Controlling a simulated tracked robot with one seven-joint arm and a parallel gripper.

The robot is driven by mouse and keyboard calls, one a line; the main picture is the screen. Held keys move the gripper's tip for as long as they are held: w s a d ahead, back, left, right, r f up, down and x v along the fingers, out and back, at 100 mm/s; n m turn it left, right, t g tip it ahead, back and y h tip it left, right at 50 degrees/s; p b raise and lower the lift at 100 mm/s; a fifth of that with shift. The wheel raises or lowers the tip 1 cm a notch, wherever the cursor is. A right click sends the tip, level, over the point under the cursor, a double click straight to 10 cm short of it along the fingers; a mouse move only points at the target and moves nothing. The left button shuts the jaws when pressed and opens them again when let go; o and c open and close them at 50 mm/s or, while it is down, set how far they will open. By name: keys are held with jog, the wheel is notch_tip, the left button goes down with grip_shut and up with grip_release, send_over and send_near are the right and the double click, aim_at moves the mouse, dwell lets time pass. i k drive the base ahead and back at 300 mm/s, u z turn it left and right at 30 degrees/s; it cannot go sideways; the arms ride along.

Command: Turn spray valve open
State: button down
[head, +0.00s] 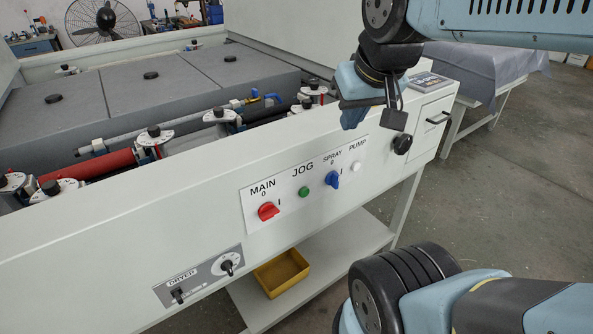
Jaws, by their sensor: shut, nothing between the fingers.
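A small valve with a blue handle (270,97) sits at the right end of a grey spray pipe (165,125) inside the machine, behind its front wall. Beside it on the pipe is a yellowish fitting (236,103). How far the valve is turned is too small to tell. My gripper (353,119) is shut and empty. It hangs in front of the right part of the machine, to the right of the valve and above the control panel, apart from the valve in the picture.
The front panel (285,209) carries a red MAIN switch (268,211), a green JOG button (303,192), a blue SPRAY knob (332,180) and a white PUMP light (356,167). A red roller (107,164) lies left of the valve. A covered table (480,68) stands at right.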

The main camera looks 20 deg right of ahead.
aim_at(332, 179)
jog(key=z, duration=0.6)
jog(key=k, duration=1.8)
jog(key=u, duration=0.6)
jog(key=i, duration=1)
jog(key=z, duration=0.05)
